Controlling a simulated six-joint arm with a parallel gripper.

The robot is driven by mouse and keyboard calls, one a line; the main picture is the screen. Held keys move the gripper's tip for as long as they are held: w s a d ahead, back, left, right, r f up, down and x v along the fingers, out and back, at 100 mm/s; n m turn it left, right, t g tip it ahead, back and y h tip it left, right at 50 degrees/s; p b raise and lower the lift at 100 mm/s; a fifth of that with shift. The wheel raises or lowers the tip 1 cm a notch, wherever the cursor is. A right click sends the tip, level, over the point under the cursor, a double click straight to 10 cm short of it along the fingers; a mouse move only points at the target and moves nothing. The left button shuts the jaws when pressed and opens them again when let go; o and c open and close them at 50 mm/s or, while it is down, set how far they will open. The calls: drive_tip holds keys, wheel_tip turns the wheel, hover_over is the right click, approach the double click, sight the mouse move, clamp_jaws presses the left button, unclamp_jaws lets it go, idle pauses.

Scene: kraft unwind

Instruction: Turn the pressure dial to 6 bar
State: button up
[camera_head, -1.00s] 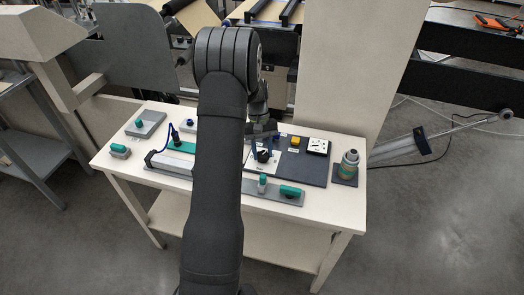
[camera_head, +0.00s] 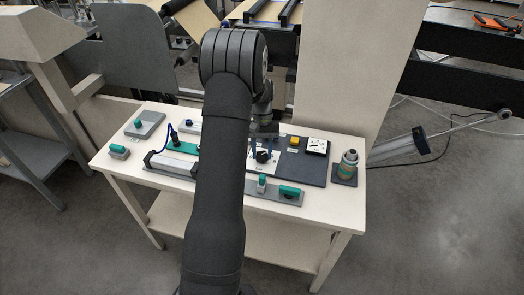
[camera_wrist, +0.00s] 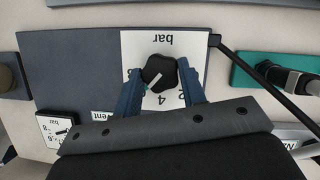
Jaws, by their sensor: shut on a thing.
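The black pressure dial (camera_wrist: 159,72) sits on a white scale plate (camera_wrist: 133,45) printed with "bar" and a 4, which appear upside down in the wrist view. A light pointer line on the dial slants to the lower left there, to the left of the 4. My gripper (camera_wrist: 163,82) has its two blue fingers on either side of the dial and is shut on it. Other scale numbers are partly hidden by the fingers and gripper body. In the head view the dial (camera_head: 263,156) is small, and its pointer cannot be read.
A white gauge (camera_head: 317,147) and a yellow button (camera_head: 295,142) share the dark panel (camera_head: 314,170) with the dial. A bottle (camera_head: 349,163) stands to the right. A grey rail with green parts (camera_head: 289,191) lies in front. A grey tray (camera_head: 146,125) is at left.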

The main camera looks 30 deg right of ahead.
drive_tip(key=o, duration=1)
drive_tip(key=v, duration=1.7)
drive_tip(key=shift+r, duration=0.2)
drive_tip(key=shift+f, duration=0.1)
drive_tip(key=x, duration=1.7)
drive_tip(key=shift+f, duration=0.15)
